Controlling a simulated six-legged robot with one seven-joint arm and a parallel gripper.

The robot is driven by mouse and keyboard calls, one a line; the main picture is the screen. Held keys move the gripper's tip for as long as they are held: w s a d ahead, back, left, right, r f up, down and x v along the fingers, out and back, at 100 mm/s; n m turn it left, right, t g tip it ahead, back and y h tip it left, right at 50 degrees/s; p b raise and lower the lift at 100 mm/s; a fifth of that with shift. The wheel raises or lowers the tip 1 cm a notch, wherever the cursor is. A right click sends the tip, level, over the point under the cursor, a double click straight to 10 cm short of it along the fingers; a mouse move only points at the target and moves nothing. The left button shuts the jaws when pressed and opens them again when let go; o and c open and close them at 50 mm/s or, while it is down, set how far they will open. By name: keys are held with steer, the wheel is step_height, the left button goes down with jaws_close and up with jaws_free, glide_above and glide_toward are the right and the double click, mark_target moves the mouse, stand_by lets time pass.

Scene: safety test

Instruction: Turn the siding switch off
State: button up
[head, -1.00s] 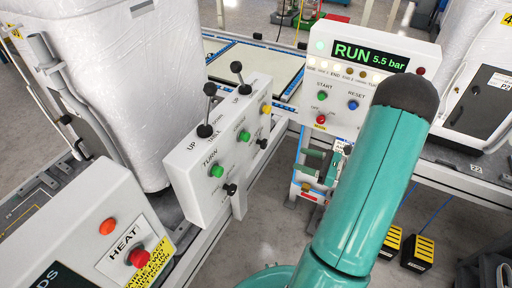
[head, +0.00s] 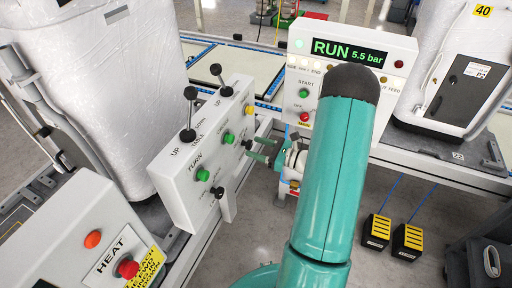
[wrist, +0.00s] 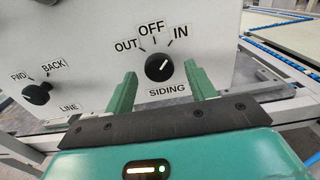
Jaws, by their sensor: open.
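The siding switch (wrist: 159,67) is a round black knob on a white panel, under the labels OUT, OFF and IN. Its white pointer line slants up and right, toward IN. In the head view the knob (head: 248,144) is small, at the right part of the panel's face. My gripper (wrist: 162,88) is open and empty, with one green finger to the left of the knob and one to the right. In the head view my gripper (head: 256,151) is close to the panel face. I cannot tell whether the fingers touch the knob or panel.
The line switch (wrist: 37,93) sits left of the siding switch. The panel (head: 175,185) also has upright levers (head: 188,112), green buttons (head: 203,175) and a yellow button (head: 249,110). A RUN display box (head: 350,50) stands behind my arm.

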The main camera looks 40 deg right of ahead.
steer(key=shift+w+a, duration=0.25)
steer(key=shift+w, duration=0.1)
steer(key=c, duration=0.9)
steer(key=shift+c, duration=0.2)
